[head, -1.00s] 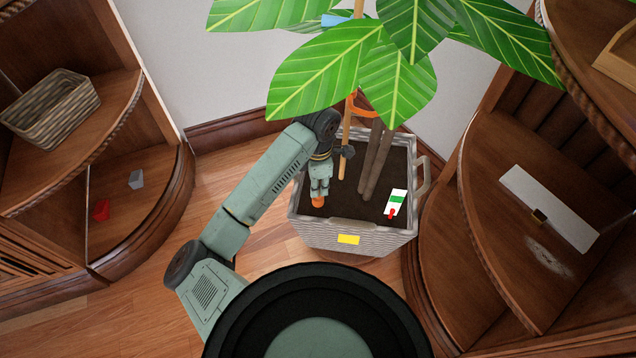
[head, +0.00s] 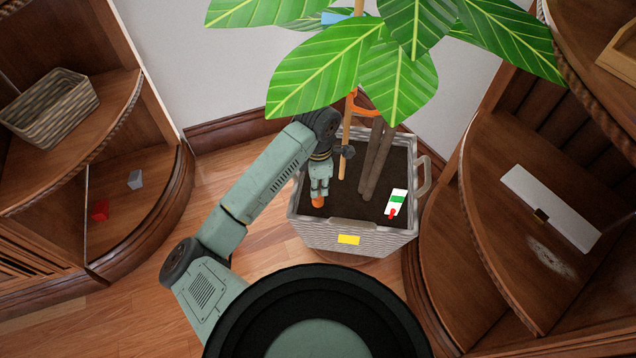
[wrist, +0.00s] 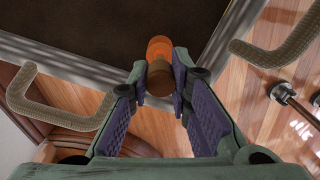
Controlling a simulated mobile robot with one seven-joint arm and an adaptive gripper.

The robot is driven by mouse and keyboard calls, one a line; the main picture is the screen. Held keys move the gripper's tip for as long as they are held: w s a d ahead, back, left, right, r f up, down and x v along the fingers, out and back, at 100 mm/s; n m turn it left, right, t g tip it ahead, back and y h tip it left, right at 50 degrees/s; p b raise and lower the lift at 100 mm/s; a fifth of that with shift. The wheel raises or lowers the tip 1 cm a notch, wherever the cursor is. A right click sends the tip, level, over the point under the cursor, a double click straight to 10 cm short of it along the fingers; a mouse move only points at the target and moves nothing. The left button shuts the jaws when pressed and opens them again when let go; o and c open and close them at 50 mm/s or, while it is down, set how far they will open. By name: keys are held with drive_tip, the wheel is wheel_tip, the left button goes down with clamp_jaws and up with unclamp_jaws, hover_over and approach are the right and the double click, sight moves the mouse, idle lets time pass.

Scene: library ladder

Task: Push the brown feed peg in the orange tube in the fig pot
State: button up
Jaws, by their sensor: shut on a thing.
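The grey woven fig pot (head: 345,238) stands in the middle of the head view, filled with dark soil. My gripper (head: 319,194) points down at its left front part, just above the orange tube (head: 318,202). In the wrist view, my gripper (wrist: 166,86) is shut on the brown feed peg (wrist: 160,77). The orange tube (wrist: 158,47) shows right beyond the peg, in line with it and against the dark soil. The peg's lower end is hidden, so I cannot tell how deep it sits in the tube.
Fig trunks (head: 376,165) and a wooden stake (head: 345,140) rise behind my gripper, under large leaves (head: 335,70). A white and green tag (head: 397,201) stands in the soil at right. Curved wooden shelves (head: 130,220) flank the pot. Floor shows front left.

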drive_tip(key=shift+f+b, duration=1.6)
drive_tip(key=shift+b, duration=0.4)
idle(2.2)
drive_tip(key=o, duration=0.8)
drive_tip(key=shift+o, duration=0.4)
drive_tip(key=o, duration=0.4)
drive_tip(key=shift+r+p, duration=1.65)
drive_tip(key=shift+r, duration=1.35)
